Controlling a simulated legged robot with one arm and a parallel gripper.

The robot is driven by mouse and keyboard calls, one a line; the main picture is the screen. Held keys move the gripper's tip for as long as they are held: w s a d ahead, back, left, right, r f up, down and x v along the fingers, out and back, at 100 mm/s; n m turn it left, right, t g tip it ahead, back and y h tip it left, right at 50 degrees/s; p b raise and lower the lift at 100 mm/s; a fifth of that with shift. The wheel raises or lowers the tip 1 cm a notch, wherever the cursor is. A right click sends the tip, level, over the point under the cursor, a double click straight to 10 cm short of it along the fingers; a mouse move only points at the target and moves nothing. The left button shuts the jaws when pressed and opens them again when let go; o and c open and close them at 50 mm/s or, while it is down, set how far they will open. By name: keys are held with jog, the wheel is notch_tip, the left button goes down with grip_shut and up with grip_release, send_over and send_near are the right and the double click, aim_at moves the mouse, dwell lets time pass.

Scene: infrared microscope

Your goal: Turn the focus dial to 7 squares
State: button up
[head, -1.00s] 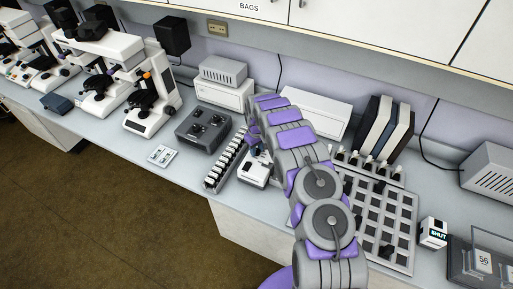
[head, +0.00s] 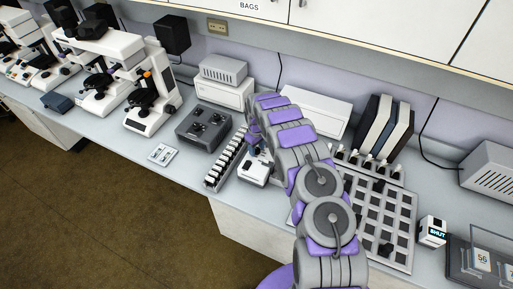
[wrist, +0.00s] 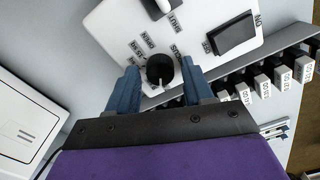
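The focus dial (wrist: 160,68) is a round black knob with a pale pointer mark on a white control box (wrist: 105,22). In the wrist view, my gripper (wrist: 158,64) is open, with one blue finger on each side of the dial. Gaps show between the fingers and the knob. In the head view, the white box (head: 253,173) sits on the bench, and my arm hides most of the gripper and the dial.
A black rocker switch (wrist: 231,34) is on the same box. A rack of labelled black-and-white pieces (wrist: 262,82) runs close beside it. A dark grey control unit (head: 203,128) stands left of the rack. A slotted grey board (head: 372,205) lies to the right.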

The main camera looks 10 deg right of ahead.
aim_at(257, 149)
jog(key=shift+o, duration=0.5)
jog(key=shift+r, duration=0.15)
notch_tip(257, 149, up, 17)
jog(key=shift+p, duration=0.35)
